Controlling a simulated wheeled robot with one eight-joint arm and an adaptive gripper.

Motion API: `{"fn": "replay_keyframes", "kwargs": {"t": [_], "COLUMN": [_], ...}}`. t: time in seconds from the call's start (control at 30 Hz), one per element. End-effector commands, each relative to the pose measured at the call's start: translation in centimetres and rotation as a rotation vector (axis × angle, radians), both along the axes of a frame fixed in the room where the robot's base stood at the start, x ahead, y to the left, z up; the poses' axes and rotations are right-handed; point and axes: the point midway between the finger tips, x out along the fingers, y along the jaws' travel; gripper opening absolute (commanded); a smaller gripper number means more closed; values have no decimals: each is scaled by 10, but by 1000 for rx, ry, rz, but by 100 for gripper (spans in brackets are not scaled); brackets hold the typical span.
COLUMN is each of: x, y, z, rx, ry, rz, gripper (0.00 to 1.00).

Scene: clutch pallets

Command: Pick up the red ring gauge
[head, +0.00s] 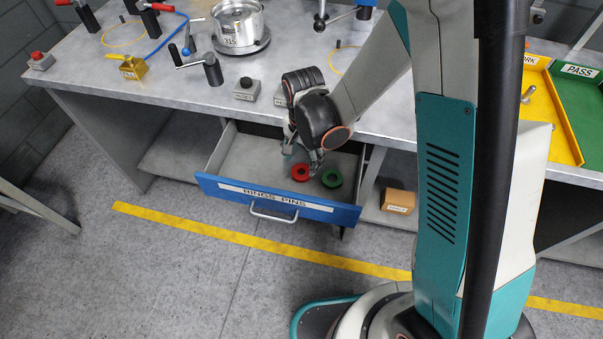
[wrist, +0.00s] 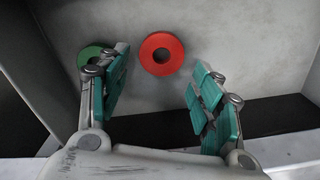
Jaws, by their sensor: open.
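The red ring gauge (head: 300,173) lies flat on the floor of the open drawer (head: 232,157). In the wrist view the red ring gauge (wrist: 162,54) shows whole, beyond the fingertips and between their lines. My gripper (wrist: 158,85) is open and empty, with its teal-padded fingers apart on either side. In the head view my gripper (head: 302,160) reaches down into the drawer, just above and beside the red ring. A green ring (head: 332,177) lies to the right of the red one. In the wrist view the green ring (wrist: 92,55) is partly hidden by the left finger.
The blue drawer front (head: 277,199) is labelled RINGS PINS. The bench top (head: 130,75) overhangs behind the drawer. A small cardboard box (head: 398,201) sits right of the drawer. The drawer's left part is clear.

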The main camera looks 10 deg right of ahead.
Motion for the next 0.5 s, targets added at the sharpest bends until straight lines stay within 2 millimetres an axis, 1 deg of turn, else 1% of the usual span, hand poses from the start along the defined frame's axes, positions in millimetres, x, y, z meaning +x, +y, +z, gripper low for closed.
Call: {"fn": "replay_keyframes", "kwargs": {"t": [0.2,0.3,0.37,0.5], "x": [-3,-3,-3,-3], "y": [5,4,4,4], "z": [-33,-44,-48,-47], "rx": [0,-1,-2,-3], "ry": [0,0,1,0], "rz": [0,0,0,1], "gripper": [60,60,60,60]}}
